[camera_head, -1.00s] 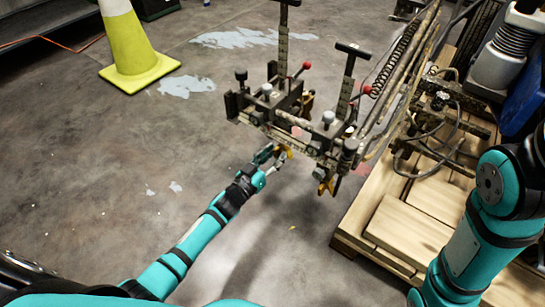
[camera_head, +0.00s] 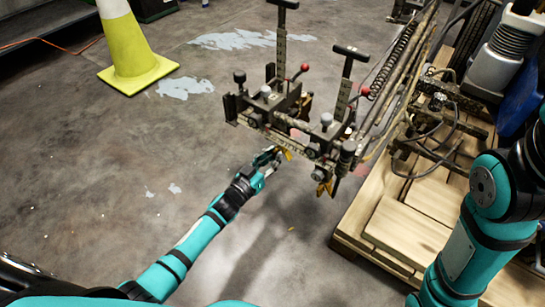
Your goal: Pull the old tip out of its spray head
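The line striper's spray carriage (camera_head: 292,122) hangs in the middle of the view, with levers and knobs on top. A small yellow tip (camera_head: 285,154) shows under its near left part. My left gripper (camera_head: 271,160) is just left of the first yellow tip, below the carriage. Its two fingers look spread, one above the other, and I see nothing clearly held between them. The spray head around the tip is too small to make out. My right gripper is outside the view; only my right arm shows at the right.
A wooden pallet (camera_head: 412,222) bears the striper's frame and hoses at the right. A yellow traffic cone (camera_head: 134,52) stands at the upper left. The concrete floor (camera_head: 100,170) at the left is clear apart from pale paint patches.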

